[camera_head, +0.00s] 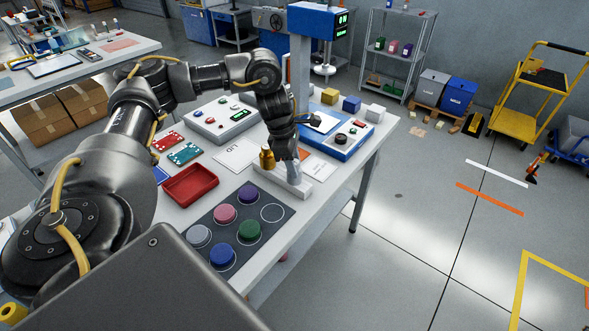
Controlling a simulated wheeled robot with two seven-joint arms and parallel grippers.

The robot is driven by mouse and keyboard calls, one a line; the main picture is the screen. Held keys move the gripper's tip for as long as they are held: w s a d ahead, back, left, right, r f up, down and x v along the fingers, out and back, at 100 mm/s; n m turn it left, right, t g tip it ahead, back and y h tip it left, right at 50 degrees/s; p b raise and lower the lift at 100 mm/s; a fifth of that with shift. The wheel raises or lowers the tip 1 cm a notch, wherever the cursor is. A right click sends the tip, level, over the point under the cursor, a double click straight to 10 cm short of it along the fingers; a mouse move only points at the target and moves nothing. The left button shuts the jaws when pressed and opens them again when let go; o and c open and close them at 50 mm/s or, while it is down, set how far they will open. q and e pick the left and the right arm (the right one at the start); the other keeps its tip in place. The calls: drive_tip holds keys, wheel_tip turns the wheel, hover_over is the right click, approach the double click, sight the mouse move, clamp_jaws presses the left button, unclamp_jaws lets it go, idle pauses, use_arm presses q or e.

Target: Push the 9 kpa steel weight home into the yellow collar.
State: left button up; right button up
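My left arm reaches in over the table, and its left gripper (290,160) points down above a small white block (296,190). A pale grey, steel-like piece (293,174) shows right under the gripper, at the block; I cannot tell whether the fingers are closed on it. A brass-coloured, bottle-shaped piece (267,159) stands just left of the gripper, on or beside the block. I cannot make out a yellow collar or any 9 kpa marking at this size. The gripper and wrist hide part of the block's top. My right gripper is not in view.
A dark mat (262,241) with several coloured discs and a red tray (191,185) lie nearer. A grey control box (222,120) and a blue-framed unit (340,142) stand behind. Several small cubes (351,103) are at the back right. Open floor lies right of the table.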

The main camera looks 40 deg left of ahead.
use_arm(q)
drive_tip(key=shift+w+r, duration=0.1)
drive_tip(key=shift+r, duration=0.05)
drive_tip(key=shift+r+p, duration=0.45)
drive_tip(key=shift+p, duration=0.05)
drive_tip(key=shift+r+p, duration=0.6)
drive_tip(key=shift+r, duration=0.1)
drive_tip(key=shift+r+p, duration=0.4)
drive_tip(key=shift+r, duration=0.15)
drive_tip(key=shift+w+d+p+v, duration=0.1)
drive_tip(key=shift+d+p+v, duration=0.1)
drive_tip(key=shift+p+v, duration=0.7)
drive_tip(key=shift+w+d+p+v, duration=0.2)
drive_tip(key=shift+p+v, duration=0.5)
drive_tip(key=shift+v, duration=0.35)
drive_tip(key=shift+s, duration=0.1)
drive_tip(key=shift+d, duration=0.1)
